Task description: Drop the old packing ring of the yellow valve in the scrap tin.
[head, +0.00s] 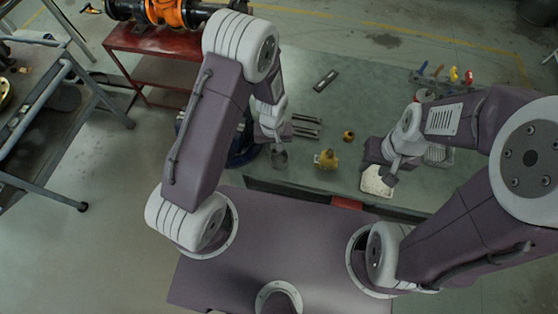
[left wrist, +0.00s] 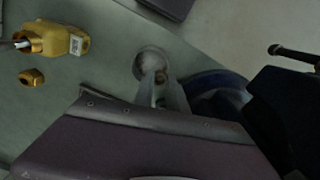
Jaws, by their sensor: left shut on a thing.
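The yellow valve (head: 326,159) stands on the bench, right of my left gripper (head: 277,143). It also shows at the upper left of the left wrist view (left wrist: 62,40), with a rod-like stem in its open end. The round grey scrap tin (head: 279,160) is at the bench's left edge; in the left wrist view (left wrist: 150,60) my fingertips are over its near side. My left gripper is shut on a small brownish thing (left wrist: 160,77), apparently the old packing ring, partly hidden between the fingers. My right gripper (head: 389,178) is low over a pale cloth; its jaws are unclear.
A small brass nut (head: 348,135) lies near the valve. The pale cloth (head: 374,185) is at the front edge. Coloured-handled tools (head: 453,74) stand back right. A dark blue bin (head: 240,152) stands left of the bench.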

